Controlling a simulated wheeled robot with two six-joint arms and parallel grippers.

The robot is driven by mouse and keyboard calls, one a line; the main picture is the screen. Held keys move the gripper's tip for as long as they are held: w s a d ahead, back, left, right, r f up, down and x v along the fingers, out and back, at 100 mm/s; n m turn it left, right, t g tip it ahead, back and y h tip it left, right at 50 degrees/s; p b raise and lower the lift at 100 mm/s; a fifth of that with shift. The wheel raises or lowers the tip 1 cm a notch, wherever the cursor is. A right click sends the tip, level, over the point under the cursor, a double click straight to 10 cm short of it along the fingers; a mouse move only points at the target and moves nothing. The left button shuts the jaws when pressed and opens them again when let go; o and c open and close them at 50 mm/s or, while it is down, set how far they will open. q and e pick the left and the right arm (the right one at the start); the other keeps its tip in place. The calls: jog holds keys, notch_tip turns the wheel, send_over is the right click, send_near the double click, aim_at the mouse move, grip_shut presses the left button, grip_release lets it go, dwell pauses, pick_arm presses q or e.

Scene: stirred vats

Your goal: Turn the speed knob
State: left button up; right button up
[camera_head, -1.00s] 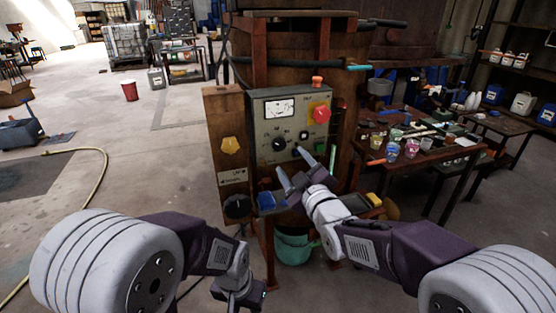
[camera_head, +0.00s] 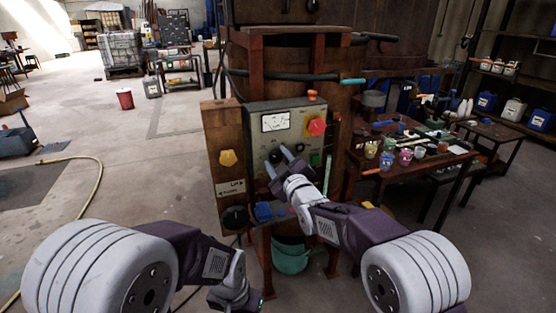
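A grey control panel (camera_head: 261,113) on the vat's front carries a dark round knob (camera_head: 275,156), which I take for the speed knob. My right gripper (camera_head: 278,160) is open in front of the panel. Its two fingers lie at either side of the knob in the picture and partly hide it. I cannot tell whether they touch it. My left gripper (camera_head: 237,298) hangs low at the bottom of the view, away from the panel; its fingers are too unclear to read.
The panel also has a meter (camera_head: 275,122) and a red knob (camera_head: 316,126). A yellow knob (camera_head: 228,158) and a larger black knob (camera_head: 236,217) sit to the left. A teal bucket (camera_head: 291,257) stands below. A table with paint pots (camera_head: 405,156) is at the right.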

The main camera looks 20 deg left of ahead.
grip_shut()
